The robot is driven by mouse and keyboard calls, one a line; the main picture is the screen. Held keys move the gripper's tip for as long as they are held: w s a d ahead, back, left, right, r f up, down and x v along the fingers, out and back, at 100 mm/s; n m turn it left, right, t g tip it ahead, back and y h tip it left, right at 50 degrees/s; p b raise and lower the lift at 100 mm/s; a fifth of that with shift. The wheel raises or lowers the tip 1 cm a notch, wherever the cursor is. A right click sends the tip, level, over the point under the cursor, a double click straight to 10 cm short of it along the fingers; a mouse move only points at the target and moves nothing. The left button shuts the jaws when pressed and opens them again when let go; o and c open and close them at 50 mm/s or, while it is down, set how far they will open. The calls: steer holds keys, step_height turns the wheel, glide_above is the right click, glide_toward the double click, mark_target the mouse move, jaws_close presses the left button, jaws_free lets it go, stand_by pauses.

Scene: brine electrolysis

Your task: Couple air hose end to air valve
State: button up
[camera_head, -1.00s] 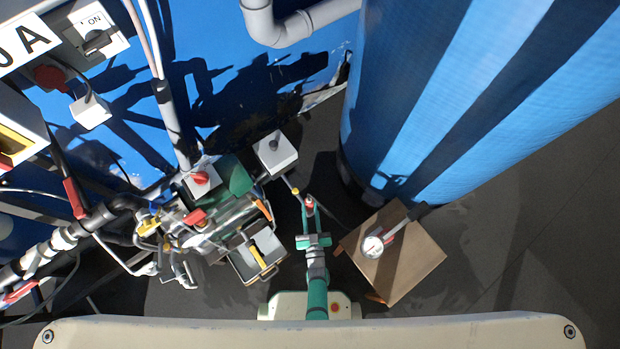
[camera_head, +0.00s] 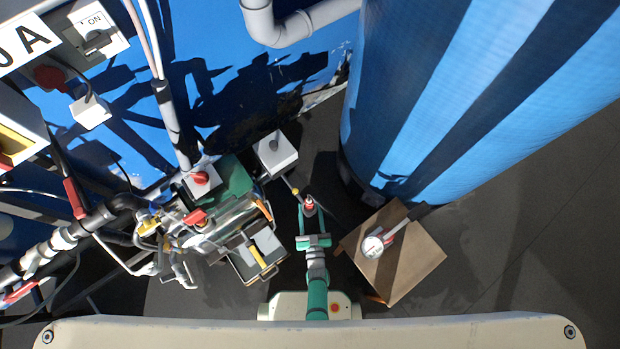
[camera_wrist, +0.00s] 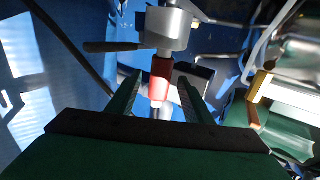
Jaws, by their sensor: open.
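My gripper (camera_wrist: 158,100) is open, its two dark green fingers pointing away from the wrist camera. A red cylinder (camera_wrist: 161,78) with silver ends stands in line with the gap between the fingers; it may be the air hose end or part of the valve, and I cannot tell which. A silver round body (camera_wrist: 168,27) with a dark lever sits directly above it in the wrist view. In the head view my gripper (camera_head: 313,241) is low at the middle, with a small red and silver piece (camera_head: 309,206) just beyond it. The hose itself is not clearly seen.
A large blue tank (camera_head: 450,90) stands behind. The floor at far right is clear.

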steer(key=s+d, duration=0.1)
steer(key=s, duration=0.9)
steer(key=s+r+g, duration=0.1)
steer(key=s+r, duration=0.2)
steer(key=r, duration=1)
steer(key=s+a+r+g+h, duration=0.1)
steer(key=s+r, duration=0.2)
steer(key=r, duration=1.1)
steer(key=s+r+m, duration=0.1)
steer(key=s+r, duration=0.2)
steer(key=r, duration=1)
steer(key=shift+s+a+r+g+h, duration=0.15)
steer(key=shift+s+r+g+h, duration=0.2)
steer(key=shift+g+h, duration=0.05)
steer(key=c, duration=0.4)
